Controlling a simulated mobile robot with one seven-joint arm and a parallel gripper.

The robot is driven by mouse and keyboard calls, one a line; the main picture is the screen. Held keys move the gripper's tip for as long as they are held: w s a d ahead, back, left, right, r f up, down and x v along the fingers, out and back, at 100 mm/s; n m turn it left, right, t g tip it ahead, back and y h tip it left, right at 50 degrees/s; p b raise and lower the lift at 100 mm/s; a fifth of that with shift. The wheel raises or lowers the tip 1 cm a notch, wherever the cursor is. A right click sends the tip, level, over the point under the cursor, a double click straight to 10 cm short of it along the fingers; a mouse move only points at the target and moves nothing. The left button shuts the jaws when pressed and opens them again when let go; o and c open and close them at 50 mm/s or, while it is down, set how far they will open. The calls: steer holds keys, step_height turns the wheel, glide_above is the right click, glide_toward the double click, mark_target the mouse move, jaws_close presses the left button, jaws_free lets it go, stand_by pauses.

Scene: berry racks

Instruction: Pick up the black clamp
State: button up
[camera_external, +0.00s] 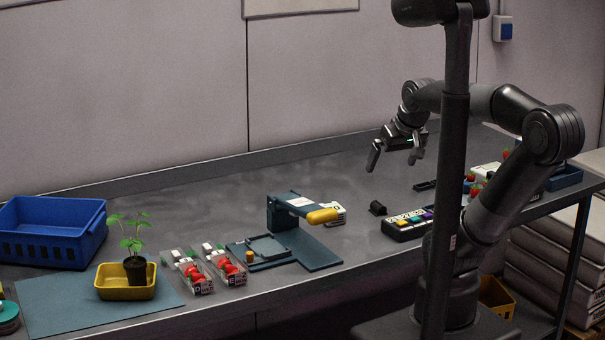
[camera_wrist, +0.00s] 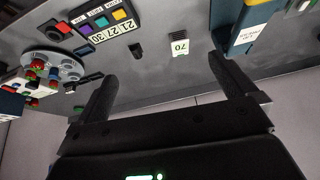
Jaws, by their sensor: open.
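My gripper (camera_external: 394,157) is open and empty, held above the back of the bench with its fingers pointing down. In the wrist view my gripper (camera_wrist: 162,68) shows its two fingers wide apart. A small black piece (camera_external: 377,208) lies on the bench left of the button panel; it also shows in the wrist view (camera_wrist: 136,50), beyond the fingertips. A flatter, longer black piece (camera_external: 425,185) lies behind the panel, and appears near the left finger in the wrist view (camera_wrist: 88,78). I cannot tell which of these is the black clamp. Neither is touched.
The button panel (camera_external: 408,224) is beside the small black piece. A blue press with a yellow handle (camera_external: 322,215) stands to its left, with a white block marked 70 (camera_wrist: 180,46) close by. The bench's back middle is clear.

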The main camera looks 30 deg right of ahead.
steer(key=shift+s+a+f+n, duration=0.1)
steer(key=shift+s+f+n, duration=0.15)
steer(key=shift+s+n, duration=0.15)
steer(key=c, duration=0.7)
steer(key=shift+w, duration=0.15)
steer(key=m+g, duration=0.5)
steer(key=m, duration=1.4)
glide_above(376, 204)
steer(key=f, duration=1.5)
steer(key=shift+w+a+f, duration=0.25)
steer(key=shift+w, duration=0.1)
steer(key=shift+s+d+f, duration=0.1)
steer(key=shift+s+f, duration=0.1)
steer(key=shift+f, duration=1.15)
steer(key=shift+s+d+f, duration=0.1)
steer(key=shift+s+f, duration=0.1)
steer(key=shift+f, duration=1.1)
